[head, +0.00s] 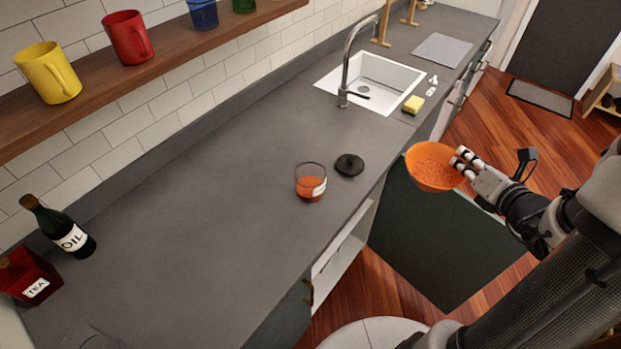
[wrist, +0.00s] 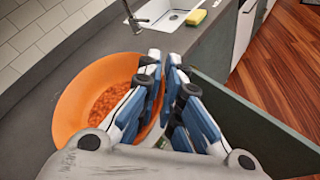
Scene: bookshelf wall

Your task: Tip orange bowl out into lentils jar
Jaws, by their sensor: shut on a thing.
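My gripper (head: 464,161) is shut on the right rim of the orange bowl (head: 420,176), which it holds in the air off the front edge of the counter. The bowl is about level and has orange lentils (head: 433,172) in it. In the wrist view the bowl (wrist: 72,110) is on the left, with the fingers (wrist: 165,88) over its rim. The lentils jar (head: 309,187) stands open on the counter, left of the bowl and apart from it. It is clear glass with a white label and some orange lentils inside. I cannot make out the jar in the wrist view.
A black lid (head: 349,165) lies on the counter beside the jar. The sink (head: 375,82) with its tap (head: 350,65) and a yellow sponge (head: 413,105) are farther back. An oil bottle (head: 60,228) and a tea tin (head: 27,275) stand at left. An open dark door (head: 440,235) is below the bowl.

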